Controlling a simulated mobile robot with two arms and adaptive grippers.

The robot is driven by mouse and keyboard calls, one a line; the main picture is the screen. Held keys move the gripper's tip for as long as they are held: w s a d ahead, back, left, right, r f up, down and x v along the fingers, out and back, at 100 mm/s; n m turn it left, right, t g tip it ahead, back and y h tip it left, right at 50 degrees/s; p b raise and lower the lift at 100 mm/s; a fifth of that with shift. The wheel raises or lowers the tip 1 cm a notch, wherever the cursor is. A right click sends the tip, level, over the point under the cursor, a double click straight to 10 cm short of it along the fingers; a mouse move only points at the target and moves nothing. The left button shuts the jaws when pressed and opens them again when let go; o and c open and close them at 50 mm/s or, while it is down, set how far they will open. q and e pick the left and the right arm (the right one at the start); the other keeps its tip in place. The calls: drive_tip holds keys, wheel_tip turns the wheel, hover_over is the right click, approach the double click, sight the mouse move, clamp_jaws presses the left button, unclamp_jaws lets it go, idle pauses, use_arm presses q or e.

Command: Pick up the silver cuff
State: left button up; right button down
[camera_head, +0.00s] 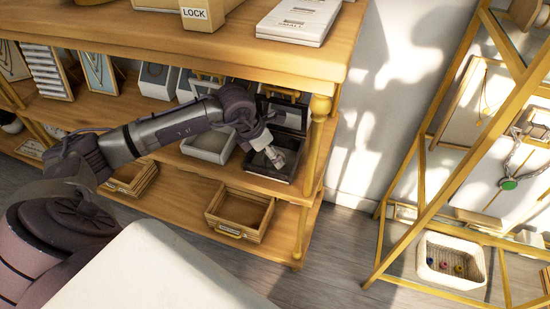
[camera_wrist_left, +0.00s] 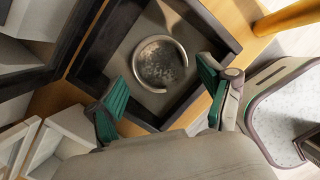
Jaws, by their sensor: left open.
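The silver cuff (camera_wrist_left: 160,62) is a C-shaped metal band lying in a dark open box (camera_wrist_left: 92,62) in the left wrist view. The same dark box (camera_head: 252,168) stands on the middle shelf near its right end in the head view. My left gripper (camera_wrist_left: 163,80) is open above the box. Its two green-padded fingers are spread on either side of the near part of the cuff, with nothing between them. In the head view my left gripper (camera_head: 274,157) reaches down into the box and the cuff cannot be made out. My right gripper is not in view.
A yellow shelf post (camera_head: 318,135) stands close to the right of the box. The top board (camera_head: 280,60) hangs above it. A light grey tray (camera_head: 208,148) sits to its left, and a wooden tray (camera_head: 240,212) is on the shelf below.

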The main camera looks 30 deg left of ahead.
use_arm(q)
drive_tip(key=shift+x, duration=1)
drive_tip(key=shift+c, duration=0.2)
drive_tip(key=c, duration=0.9)
drive_tip(key=shift+o, duration=0.2)
